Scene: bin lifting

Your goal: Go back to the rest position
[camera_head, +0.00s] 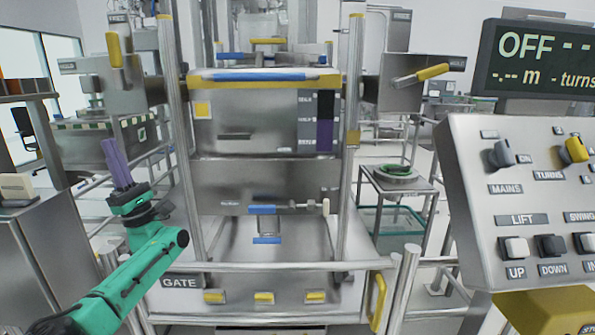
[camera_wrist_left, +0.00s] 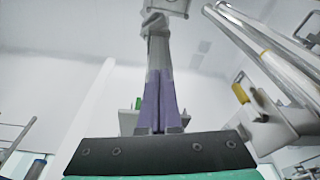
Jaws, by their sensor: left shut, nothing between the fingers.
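My left gripper (camera_head: 116,160) has purple fingers and a green wrist. It points up in the head view, in front of the left side of the bin-lifting frame, left of the gate post. Its fingers lie together with nothing between them. In the left wrist view the closed purple fingers (camera_wrist_left: 160,98) point up towards a pale wall and ceiling. My right gripper does not show in either view.
A steel bin (camera_head: 262,185) stands inside the frame behind a gate rail (camera_head: 290,267). The control panel (camera_head: 520,190) with knobs and buttons is at right, under a display (camera_head: 535,60) reading OFF. A yellow-handled lever (camera_head: 420,76) sticks out upper right. A steel cabinet (camera_head: 40,255) stands at left.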

